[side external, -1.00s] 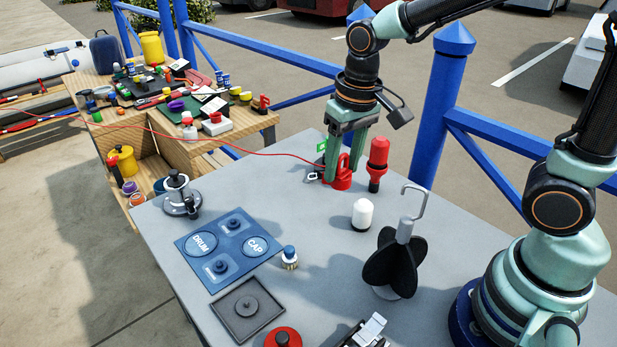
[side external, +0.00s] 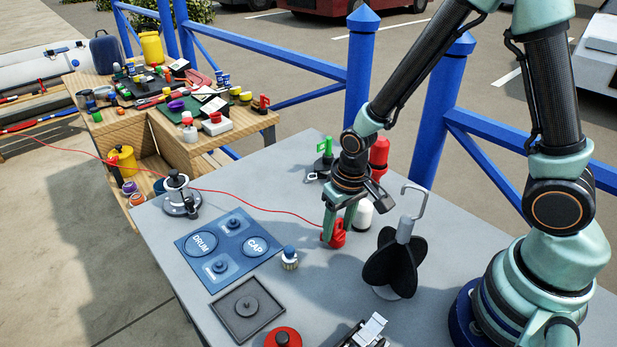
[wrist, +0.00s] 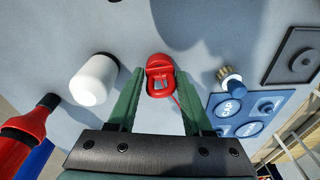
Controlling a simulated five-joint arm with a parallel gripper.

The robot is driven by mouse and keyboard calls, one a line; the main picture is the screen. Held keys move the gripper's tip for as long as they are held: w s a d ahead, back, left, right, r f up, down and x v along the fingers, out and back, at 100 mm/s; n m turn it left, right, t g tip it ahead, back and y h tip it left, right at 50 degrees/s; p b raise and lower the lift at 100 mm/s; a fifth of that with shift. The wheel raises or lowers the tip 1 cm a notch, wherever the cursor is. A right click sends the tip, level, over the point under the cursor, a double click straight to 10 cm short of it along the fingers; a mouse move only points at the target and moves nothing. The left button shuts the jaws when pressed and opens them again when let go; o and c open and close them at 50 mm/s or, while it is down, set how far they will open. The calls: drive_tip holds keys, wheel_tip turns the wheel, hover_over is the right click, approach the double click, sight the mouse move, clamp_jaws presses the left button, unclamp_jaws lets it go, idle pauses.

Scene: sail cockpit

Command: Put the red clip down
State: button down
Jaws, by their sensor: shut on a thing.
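The red clip (side external: 337,238) is at the fingertips of my gripper (side external: 338,225), down at or just above the grey table top; a gap cannot be made out. In the wrist view the clip (wrist: 160,75) shows upright between the green fingers of my gripper (wrist: 161,85), which is shut on it. A thin red line (side external: 262,200) runs from the clip leftward across the table to the wooden bench.
A white rounded bottle (side external: 363,214) and a red bottle (side external: 379,152) stand close behind my gripper. A black finned object with a hook (side external: 391,262) stands to the right. A small brush (side external: 289,258) and blue panel (side external: 228,245) lie left. Grey table is clear between.

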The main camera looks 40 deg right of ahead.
drive_tip(key=shift+f, duration=0.25)
drive_tip(key=shift+f, duration=0.1)
drive_tip(key=shift+c, duration=1.6)
unclamp_jaws()
wheel_tip(320, 180, up, 12)
drive_tip(key=s+r, duration=0.1)
wheel_tip(320, 180, up, 10)
drive_tip(key=n+t, duration=0.1)
drive_tip(key=t, duration=0.3)
hover_over(344, 235)
drive_tip(key=s+d, duration=0.3)
drive_tip(key=d, duration=0.2)
drive_tip(key=shift+f, duration=0.2)
drive_tip(key=shift+o, duration=0.3)
drive_tip(key=shift+s+d+r, duration=0.2)
drive_tip(key=shift+s+r, duration=0.1)
drive_tip(key=shift+r, duration=0.05)
